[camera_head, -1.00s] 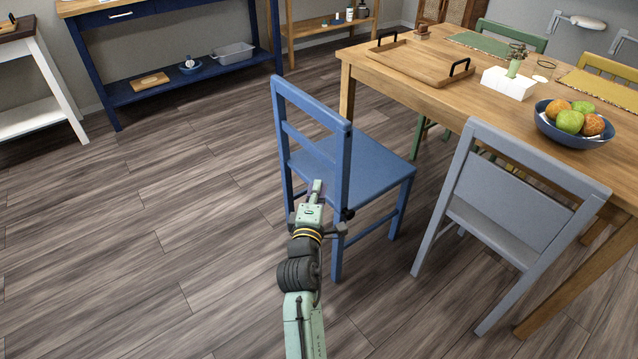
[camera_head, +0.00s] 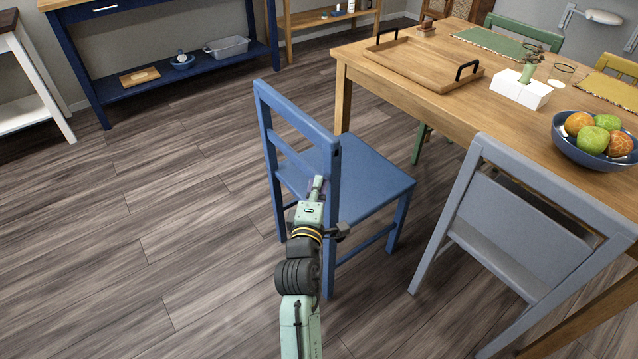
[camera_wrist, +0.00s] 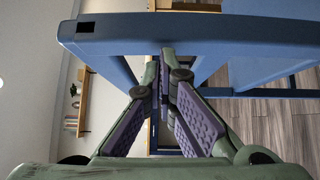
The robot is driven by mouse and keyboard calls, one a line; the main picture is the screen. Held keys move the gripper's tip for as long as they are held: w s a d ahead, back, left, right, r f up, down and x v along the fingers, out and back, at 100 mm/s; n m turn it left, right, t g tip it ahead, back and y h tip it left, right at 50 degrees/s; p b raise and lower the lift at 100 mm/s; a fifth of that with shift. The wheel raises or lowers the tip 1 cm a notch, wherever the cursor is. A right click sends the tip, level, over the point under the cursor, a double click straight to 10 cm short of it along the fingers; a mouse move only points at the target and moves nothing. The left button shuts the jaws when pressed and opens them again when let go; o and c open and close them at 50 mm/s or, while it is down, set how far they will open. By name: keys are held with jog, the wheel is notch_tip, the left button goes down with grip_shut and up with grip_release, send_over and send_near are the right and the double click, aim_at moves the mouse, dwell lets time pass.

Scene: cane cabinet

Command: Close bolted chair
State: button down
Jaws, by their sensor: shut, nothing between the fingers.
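The blue chair (camera_head: 368,185) stands upright on the floor, its seat toward the wooden table (camera_head: 385,85) and its backrest toward the left. My gripper (camera_head: 318,186) is shut and empty at the chair's backrest, low near the right back post. In the wrist view the blue chair (camera_wrist: 200,35) fills the upper part, and the fingertips of my gripper (camera_wrist: 164,75) meet close to its blue bars. I cannot tell whether they touch the chair. My gripper hides part of the near back post.
A grey chair (camera_head: 525,215) stands to the right by the table. A fruit bowl (camera_head: 595,150), a white box (camera_head: 522,90) and a tray (camera_head: 420,65) are on the table. A blue shelf unit (camera_head: 130,92) is at the back left. The floor at left is clear.

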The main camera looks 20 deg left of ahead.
jog(key=shift+w+d, duration=0.1)
dwell(0.4)
jog(key=w+d+b, duration=0.3)
jog(key=w+d, duration=0.6)
jog(key=w, duration=0.3)
jog(key=w+d+b, duration=0.4)
jog(key=w+d, duration=0.4)
jog(key=w, duration=0.4)
jog(key=shift+d, duration=0.35)
jog(key=shift+w+a+r, duration=0.1)
jog(key=shift+a, duration=0.05)
